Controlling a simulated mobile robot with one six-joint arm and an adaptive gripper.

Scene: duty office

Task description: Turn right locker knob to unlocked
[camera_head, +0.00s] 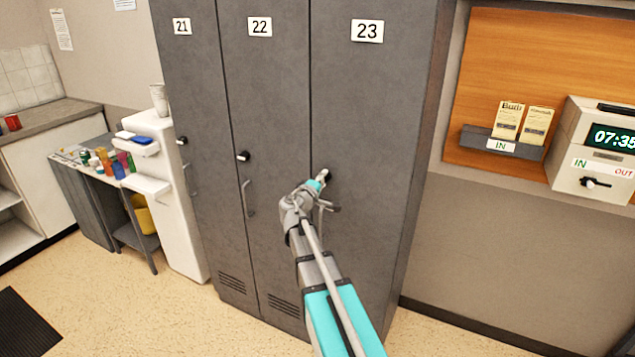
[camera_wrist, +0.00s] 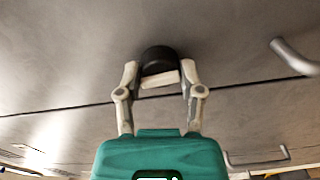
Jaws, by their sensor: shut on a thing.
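The right locker, marked 23 (camera_head: 366,75), is a grey door whose black round knob (camera_head: 326,174) sits at its left side, partly hidden by my gripper. In the wrist view the black knob (camera_wrist: 158,60) lies between the fingertips, with a pale bar across its lower front. My gripper (camera_wrist: 160,80) has a finger on each side of the knob and is shut on it. In the head view my gripper (camera_head: 322,181) reaches the door from the front. The knob's pointer direction cannot be told.
Locker 22 (camera_head: 265,110) and locker 21 (camera_head: 195,120) stand to the left, each with a black knob and a handle. The locker 23 handle (camera_wrist: 294,56) is near my gripper. A time clock (camera_head: 600,150) and card rack (camera_head: 500,143) are on the right.

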